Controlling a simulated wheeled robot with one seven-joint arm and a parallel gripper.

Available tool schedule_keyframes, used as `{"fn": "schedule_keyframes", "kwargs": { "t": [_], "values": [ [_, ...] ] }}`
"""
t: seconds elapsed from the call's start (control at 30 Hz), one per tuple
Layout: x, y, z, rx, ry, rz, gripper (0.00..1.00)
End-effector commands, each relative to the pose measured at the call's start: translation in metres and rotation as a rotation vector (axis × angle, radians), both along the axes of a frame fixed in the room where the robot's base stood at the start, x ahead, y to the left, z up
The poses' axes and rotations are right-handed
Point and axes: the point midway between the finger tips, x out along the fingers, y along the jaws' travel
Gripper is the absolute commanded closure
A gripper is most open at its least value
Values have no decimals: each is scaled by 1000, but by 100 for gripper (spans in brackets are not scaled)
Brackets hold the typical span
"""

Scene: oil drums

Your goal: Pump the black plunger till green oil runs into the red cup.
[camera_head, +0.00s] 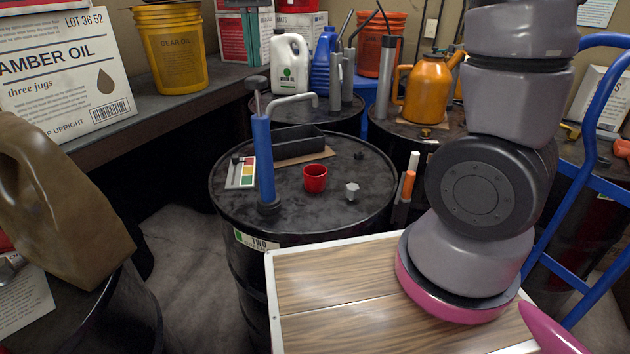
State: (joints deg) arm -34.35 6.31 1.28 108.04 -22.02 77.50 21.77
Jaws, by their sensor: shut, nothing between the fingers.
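A blue hand pump (263,160) stands upright on the near black drum (340,215), which carries a label reading "TWO". Its black plunger knob (255,84) sits on a thin rod standing out of the pump's top. A grey spout (292,99) leaves the pump's upper part and bends to the right. The red cup (315,180) stands on the drum top, in the picture below the spout's end. I see no green oil at the spout; the cup's inside is hard to make out. My arm stands at the right; my gripper is not in view.
On the drum top are a colour-patch card (240,172), a black tray (298,142) and a grey bung (352,190). A brown jug (60,200) stands at left. Behind are an orange can (425,92) and a white jug (288,65). A blue hand truck (590,130) stands right.

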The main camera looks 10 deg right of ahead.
Motion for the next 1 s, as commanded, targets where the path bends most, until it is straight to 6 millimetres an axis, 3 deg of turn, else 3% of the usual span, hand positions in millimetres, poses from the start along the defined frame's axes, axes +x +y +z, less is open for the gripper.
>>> {"fn": "schedule_keyframes", "kwargs": {
  "t": [0.47, 1.0],
  "values": [
    [0, 0, -2, 0, 0, 0, 100],
    [0, 0, -40, -2, 1, 0, 100]
  ]
}}
